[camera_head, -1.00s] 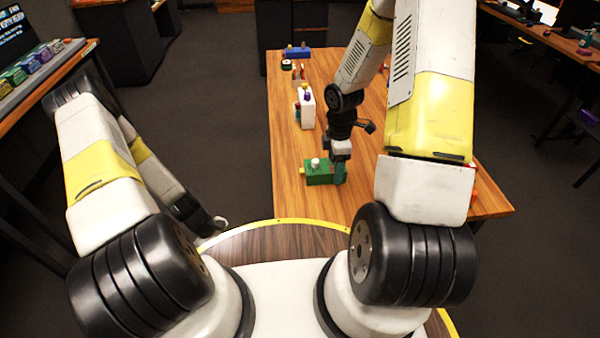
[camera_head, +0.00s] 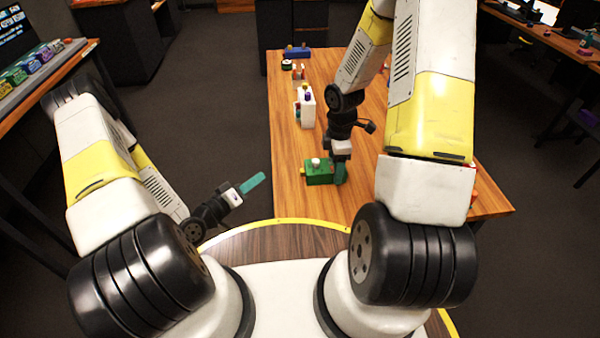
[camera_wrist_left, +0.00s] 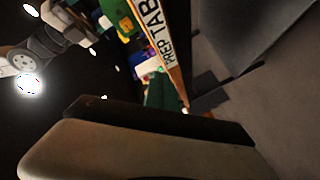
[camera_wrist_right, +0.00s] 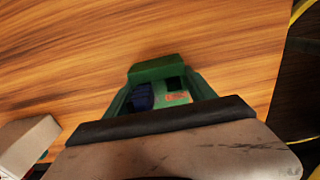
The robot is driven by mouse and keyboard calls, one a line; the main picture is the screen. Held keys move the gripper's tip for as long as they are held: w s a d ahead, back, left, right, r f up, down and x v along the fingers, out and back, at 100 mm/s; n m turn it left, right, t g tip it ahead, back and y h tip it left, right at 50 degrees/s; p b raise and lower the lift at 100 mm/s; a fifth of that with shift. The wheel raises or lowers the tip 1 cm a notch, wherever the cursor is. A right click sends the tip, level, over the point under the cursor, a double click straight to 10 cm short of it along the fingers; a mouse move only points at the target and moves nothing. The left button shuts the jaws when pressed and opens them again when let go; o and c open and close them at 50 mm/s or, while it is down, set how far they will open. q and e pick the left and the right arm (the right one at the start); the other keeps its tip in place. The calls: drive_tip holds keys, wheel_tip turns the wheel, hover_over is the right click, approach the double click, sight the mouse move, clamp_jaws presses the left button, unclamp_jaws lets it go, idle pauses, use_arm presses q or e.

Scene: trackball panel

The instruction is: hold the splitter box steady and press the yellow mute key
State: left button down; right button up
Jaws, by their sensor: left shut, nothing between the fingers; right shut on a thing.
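The splitter box looks to be the green box (camera_head: 318,172) near the table's left front, with a white knob on top. The yellow mute key (camera_head: 302,171) sticks out of its left side; it also shows in the left wrist view (camera_wrist_left: 125,25). My right gripper (camera_head: 341,173) is shut on the right side of the box. In the right wrist view the green box (camera_wrist_right: 157,68) shows between the fingers, and the key is not visible there. My left gripper (camera_head: 252,183) is shut and empty, off the table's left edge, apart from the box and left of the key.
A white box (camera_head: 307,108) with coloured keys stands further back on the wooden table (camera_head: 290,200). A blue box (camera_head: 297,52) and a small round object (camera_head: 287,65) lie at the far left end. Open floor lies left of the table.

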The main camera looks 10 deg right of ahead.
sight(288, 181)
use_arm(q)
drive_tip(key=shift+s+r, duration=0.1)
drive_tip(key=shift+r, duration=0.35)
drive_tip(key=shift+d, duration=0.2)
drive_tip(key=shift+d, duration=4.3)
drive_tip(key=shift+d, duration=0.35)
